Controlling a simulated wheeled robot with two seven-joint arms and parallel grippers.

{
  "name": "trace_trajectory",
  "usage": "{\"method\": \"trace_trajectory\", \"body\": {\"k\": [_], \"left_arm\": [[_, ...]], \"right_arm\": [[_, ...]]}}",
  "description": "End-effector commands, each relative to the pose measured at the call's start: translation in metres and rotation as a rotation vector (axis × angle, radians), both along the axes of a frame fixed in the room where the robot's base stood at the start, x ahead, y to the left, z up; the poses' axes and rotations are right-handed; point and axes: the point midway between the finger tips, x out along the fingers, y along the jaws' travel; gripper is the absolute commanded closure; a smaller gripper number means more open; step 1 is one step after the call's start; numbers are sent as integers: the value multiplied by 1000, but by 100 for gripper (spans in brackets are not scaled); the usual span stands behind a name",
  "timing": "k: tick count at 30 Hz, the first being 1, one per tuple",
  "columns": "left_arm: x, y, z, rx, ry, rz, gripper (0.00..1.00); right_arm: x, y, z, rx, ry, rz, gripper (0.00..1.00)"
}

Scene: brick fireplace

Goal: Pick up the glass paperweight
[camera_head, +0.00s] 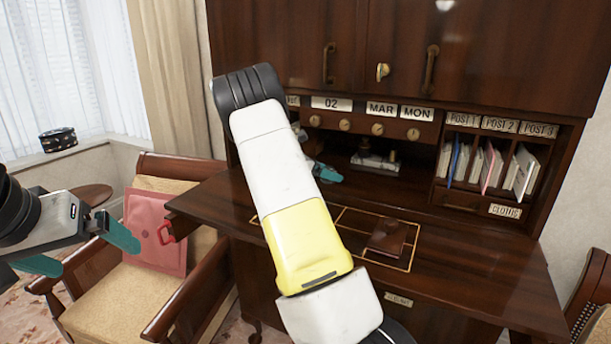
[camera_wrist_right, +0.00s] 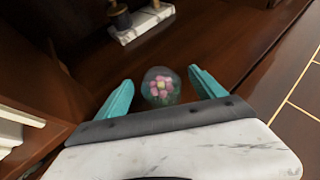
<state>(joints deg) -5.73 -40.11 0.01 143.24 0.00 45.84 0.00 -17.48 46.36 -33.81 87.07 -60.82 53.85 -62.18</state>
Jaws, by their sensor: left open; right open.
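The glass paperweight (camera_wrist_right: 160,86) is a clear dome with pink flowers inside, seen in the right wrist view on dark wood. My right gripper (camera_wrist_right: 163,88) is open, with one teal finger on each side of it; I cannot tell whether they touch it. In the head view my right arm hides the paperweight, and only a teal part of the right gripper (camera_head: 327,172) shows, inside the desk's recess. My left gripper (camera_head: 92,254) is open and empty, at the left near the chair, far from the paperweight.
The desk (camera_head: 470,262) has a mostly clear top with a brown leather item (camera_head: 387,238). Letter slots (camera_head: 488,165) are at right.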

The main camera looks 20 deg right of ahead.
Motion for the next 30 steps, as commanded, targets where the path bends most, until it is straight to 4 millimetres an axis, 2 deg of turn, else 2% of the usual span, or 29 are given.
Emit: {"method": "trace_trajectory", "body": {"k": [3, 9, 21, 30], "left_arm": [[0, 0, 0, 0, 0, 0, 0], [0, 0, 0, 0, 0, 0, 0], [0, 0, 0, 0, 0, 0, 0], [0, 0, 0, 0, 0, 0, 0]], "right_arm": [[1, -9, -6, 0, 0, 1, 21], [1, -9, -6, 1, 0, 1, 23], [1, -8, -6, 1, 0, 1, 100], [1, -9, -3, 1, -1, 0, 100]]}}
